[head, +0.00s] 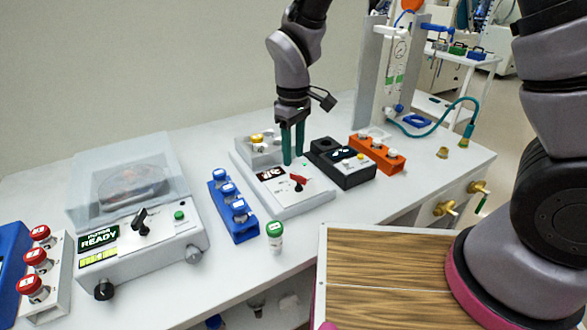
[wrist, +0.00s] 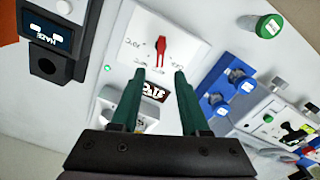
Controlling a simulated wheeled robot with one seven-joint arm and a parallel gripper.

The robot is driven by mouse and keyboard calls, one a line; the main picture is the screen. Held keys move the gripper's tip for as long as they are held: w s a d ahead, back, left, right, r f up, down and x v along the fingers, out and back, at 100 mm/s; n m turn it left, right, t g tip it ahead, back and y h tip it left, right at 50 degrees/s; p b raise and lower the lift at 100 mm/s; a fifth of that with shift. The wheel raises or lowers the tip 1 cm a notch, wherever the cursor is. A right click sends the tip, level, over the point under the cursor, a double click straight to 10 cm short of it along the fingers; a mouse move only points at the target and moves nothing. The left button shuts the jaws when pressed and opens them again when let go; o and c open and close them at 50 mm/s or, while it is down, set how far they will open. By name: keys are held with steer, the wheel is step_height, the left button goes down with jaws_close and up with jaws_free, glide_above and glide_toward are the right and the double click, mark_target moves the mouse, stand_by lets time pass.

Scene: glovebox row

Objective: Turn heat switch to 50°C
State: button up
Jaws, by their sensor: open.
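The heat switch is a small red pointer knob (head: 298,181) on the sloped top of a white heater box (head: 315,197). In the wrist view the red knob (wrist: 161,46) sits on a white dial plate (wrist: 183,30) with small temperature marks around it; they are too small to read surely. A dark display (head: 270,174) with white characters is beside the knob. My gripper (head: 293,158) points down over the box, its green fingers apart and empty. In the wrist view my gripper (wrist: 160,72) has its fingertips on either side of the knob's line, short of the knob.
A blue rack (head: 236,222) with capped vials and a green-capped vial (head: 275,237) stand left of the box. A black device (head: 347,171) and an orange rack (head: 377,155) stand close on the right. A clear-lidded machine (head: 150,240) is farther left.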

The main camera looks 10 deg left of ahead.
mark_target(294, 174)
step_height(294, 174, down, 5)
steer(key=shift+f, duration=0.2)
jaws_close()
